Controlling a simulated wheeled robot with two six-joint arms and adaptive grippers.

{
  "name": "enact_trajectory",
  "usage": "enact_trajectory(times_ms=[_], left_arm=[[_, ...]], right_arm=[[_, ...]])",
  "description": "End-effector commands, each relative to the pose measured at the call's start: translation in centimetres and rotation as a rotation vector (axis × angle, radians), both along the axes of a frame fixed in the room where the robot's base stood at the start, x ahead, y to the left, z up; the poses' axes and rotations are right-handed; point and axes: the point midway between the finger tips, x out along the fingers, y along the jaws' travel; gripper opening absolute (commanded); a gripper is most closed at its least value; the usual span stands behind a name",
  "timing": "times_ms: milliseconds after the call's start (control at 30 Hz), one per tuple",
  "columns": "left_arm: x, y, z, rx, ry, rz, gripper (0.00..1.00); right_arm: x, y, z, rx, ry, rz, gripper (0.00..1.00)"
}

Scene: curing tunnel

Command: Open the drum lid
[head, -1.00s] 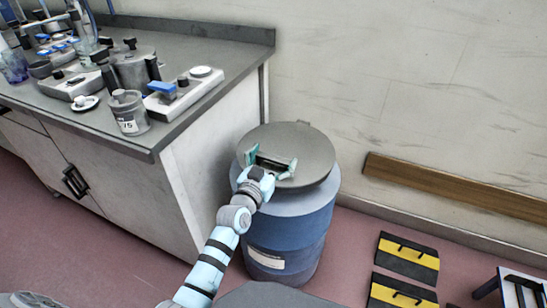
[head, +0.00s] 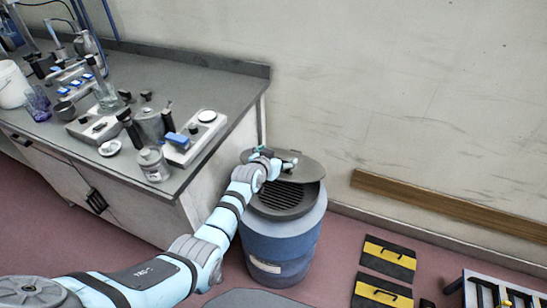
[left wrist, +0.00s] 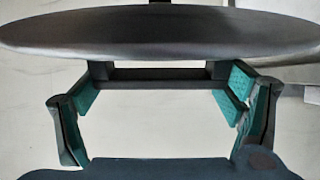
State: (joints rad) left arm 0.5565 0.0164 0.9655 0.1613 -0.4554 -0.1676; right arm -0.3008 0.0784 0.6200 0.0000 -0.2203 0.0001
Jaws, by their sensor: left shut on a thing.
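The blue drum (head: 272,245) stands on the floor beside the bench. Its round grey lid (head: 305,171) is tilted up at the back, and a dark slatted grille (head: 285,199) shows in the drum's open top. My left gripper (head: 274,161) is at the lid's handle, shut on it. In the left wrist view, the lid (left wrist: 160,35) spans the top, and the dark handle bar (left wrist: 160,77) runs between the green-padded fingers of my left gripper (left wrist: 160,90). The handle is mostly hidden in the head view. My right gripper is not in view.
The grey bench (head: 215,142) with lab equipment stands left of the drum. A wall with a wooden rail (head: 440,208) runs behind. Black-and-yellow plates (head: 388,257) lie on the floor at right. A dark-framed stand (head: 495,290) is at the lower right corner.

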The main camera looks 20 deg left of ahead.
Motion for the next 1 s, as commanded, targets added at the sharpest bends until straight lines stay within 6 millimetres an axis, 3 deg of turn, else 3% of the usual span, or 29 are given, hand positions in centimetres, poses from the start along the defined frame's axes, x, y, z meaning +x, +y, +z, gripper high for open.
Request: enact_trajectory(times_ms=[33, 267, 767, 800, 867, 1000], left_arm=[[0.6, 0.0, 1.0, 0.0, -0.002, 0.001, 0.36], [2.0, -0.1, 2.2, 0.0, -0.008, 0.001, 0.36], [2.4, -0.1, 2.6, 0.0, -0.01, 0.001, 0.36], [2.4, -0.1, 2.6, 0.0, -0.01, 0.001, 0.91], [2.4, -0.1, 2.5, 0.0, -0.009, 0.001, 1.0], [2.3, -0.1, 2.4, 0.0, -0.006, 0.001, 1.0]], right_arm=[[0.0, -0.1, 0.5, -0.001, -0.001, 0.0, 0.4], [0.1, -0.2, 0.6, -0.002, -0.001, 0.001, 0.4], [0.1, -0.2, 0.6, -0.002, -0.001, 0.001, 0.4], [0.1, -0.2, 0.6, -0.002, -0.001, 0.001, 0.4], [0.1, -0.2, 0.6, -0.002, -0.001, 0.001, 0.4], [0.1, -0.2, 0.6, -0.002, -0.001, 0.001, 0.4]])
